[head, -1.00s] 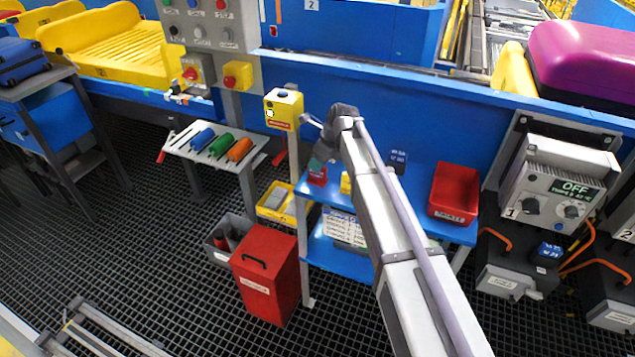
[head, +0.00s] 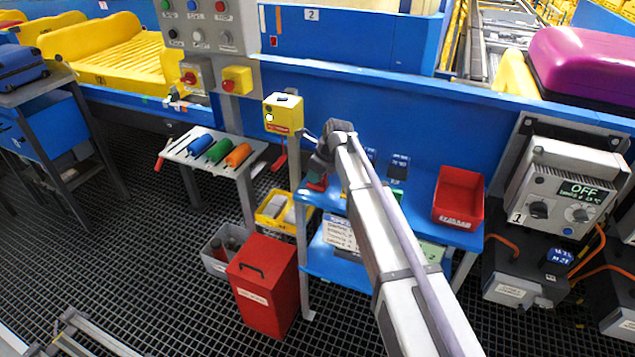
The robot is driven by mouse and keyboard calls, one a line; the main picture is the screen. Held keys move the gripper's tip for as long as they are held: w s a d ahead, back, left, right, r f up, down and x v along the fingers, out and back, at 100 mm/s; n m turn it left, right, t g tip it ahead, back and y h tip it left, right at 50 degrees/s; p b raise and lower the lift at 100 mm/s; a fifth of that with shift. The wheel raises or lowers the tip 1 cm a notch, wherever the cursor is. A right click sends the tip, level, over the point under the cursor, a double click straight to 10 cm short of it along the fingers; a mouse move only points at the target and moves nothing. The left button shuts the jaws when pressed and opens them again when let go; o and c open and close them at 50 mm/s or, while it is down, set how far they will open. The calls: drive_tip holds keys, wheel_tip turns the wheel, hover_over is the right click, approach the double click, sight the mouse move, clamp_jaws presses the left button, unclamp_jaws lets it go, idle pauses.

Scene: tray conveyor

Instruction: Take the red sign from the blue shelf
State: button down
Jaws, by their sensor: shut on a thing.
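The blue two-level shelf (head: 457,238) stands against the blue wall, right of centre. My gripper (head: 318,173) is at the left end of its upper board, seen from behind, with its fingers largely hidden by my wrist. It is shut on the red sign (head: 316,184), which shows only as a small red piece below the wrist. I cannot tell whether the sign still touches the board. My arm covers the middle of the shelf.
A red bin (head: 459,196) and dark blue boxes (head: 399,168) are on the upper board. A yellow button box (head: 284,113) on a post is close left of my wrist. A red container (head: 262,285) stands on the floor. A tool table (head: 252,150) is at left.

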wheel_tip(320, 180, up, 10)
drive_tip(key=p, duration=1)
drive_tip(key=shift+r, duration=0.15)
